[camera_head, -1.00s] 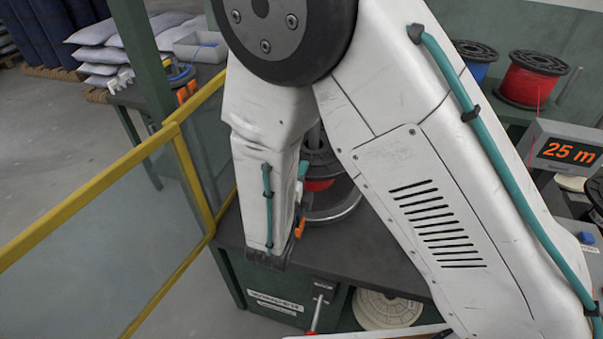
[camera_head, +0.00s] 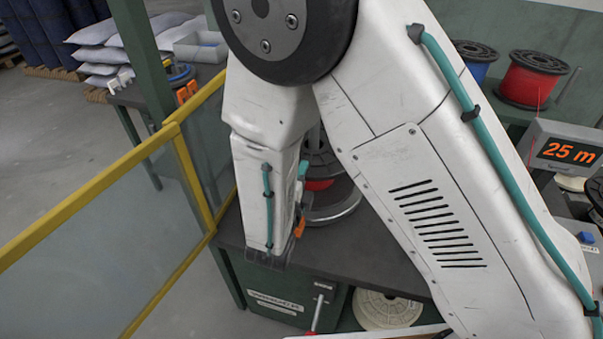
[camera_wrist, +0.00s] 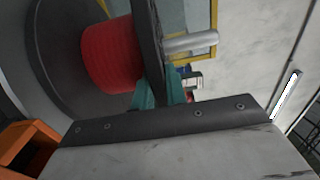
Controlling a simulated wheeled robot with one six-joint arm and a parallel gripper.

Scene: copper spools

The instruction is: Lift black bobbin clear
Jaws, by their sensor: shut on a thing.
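The black bobbin (camera_head: 319,161) carries red wire and sits upright in the head view, partly hidden behind my arm. In the wrist view its black flange (camera_wrist: 149,35) and red winding (camera_wrist: 108,55) fill the upper left. My gripper (camera_wrist: 158,90) has its teal fingers shut on the edge of that flange. In the head view only a bit of the teal fingers shows beside the bobbin. A silver rod (camera_wrist: 190,43) stands out past the flange. A shiny round metal base (camera_head: 336,213) lies under the bobbin; any gap between them is unclear.
The dark bench top (camera_head: 365,255) is bare in front. A yellow-framed fence (camera_head: 110,215) runs along the left. A red spool (camera_head: 533,78) and a blue spool (camera_head: 472,62) stand at the back right, near a "25 m" display (camera_head: 568,152).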

